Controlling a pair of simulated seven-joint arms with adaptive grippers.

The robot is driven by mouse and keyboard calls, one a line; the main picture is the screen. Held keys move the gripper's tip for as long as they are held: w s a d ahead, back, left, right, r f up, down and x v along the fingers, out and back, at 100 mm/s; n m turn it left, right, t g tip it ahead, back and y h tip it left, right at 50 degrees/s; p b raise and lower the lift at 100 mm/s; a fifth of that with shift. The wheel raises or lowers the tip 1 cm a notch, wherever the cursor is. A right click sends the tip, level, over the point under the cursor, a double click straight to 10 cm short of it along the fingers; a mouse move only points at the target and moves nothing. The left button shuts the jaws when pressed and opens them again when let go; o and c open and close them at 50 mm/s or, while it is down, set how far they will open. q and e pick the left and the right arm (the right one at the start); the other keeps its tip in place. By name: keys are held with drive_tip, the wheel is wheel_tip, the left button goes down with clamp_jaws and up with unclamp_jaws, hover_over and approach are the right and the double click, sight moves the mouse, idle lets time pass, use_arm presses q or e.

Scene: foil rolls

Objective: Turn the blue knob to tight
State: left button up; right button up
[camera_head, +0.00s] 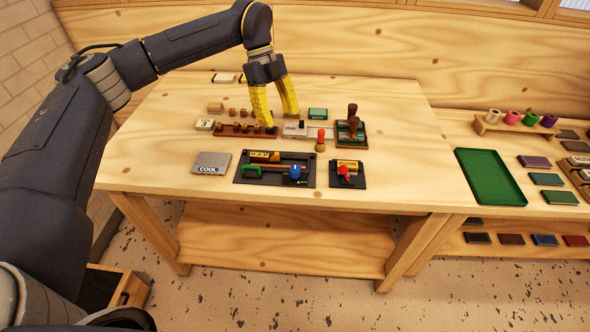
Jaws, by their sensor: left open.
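The blue knob (295,172) sits on the right part of a black plate (275,181) near the front of the wooden table. A green handle (251,171) and a wooden bar are on the same plate. The marking that shows the knob's setting is too small to read. My left gripper (275,117) has yellow fingers, is open and empty, and hangs behind the plate, over the area by the wooden rack. It is apart from the knob. My right gripper is not in view.
A smaller black plate with a red knob (346,171) stands just right. A red-topped stamp (320,140) and a silver COOL plate (211,163) are close by. A wooden rack (228,130) lies under my left gripper. The table's front strip is clear.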

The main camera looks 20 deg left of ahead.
sight(295, 169)
use_arm(q)
drive_tip(key=x, duration=1.7)
drive_tip(key=shift+d, duration=0.15)
drive_tip(key=shift+o, duration=0.3)
clamp_jaws()
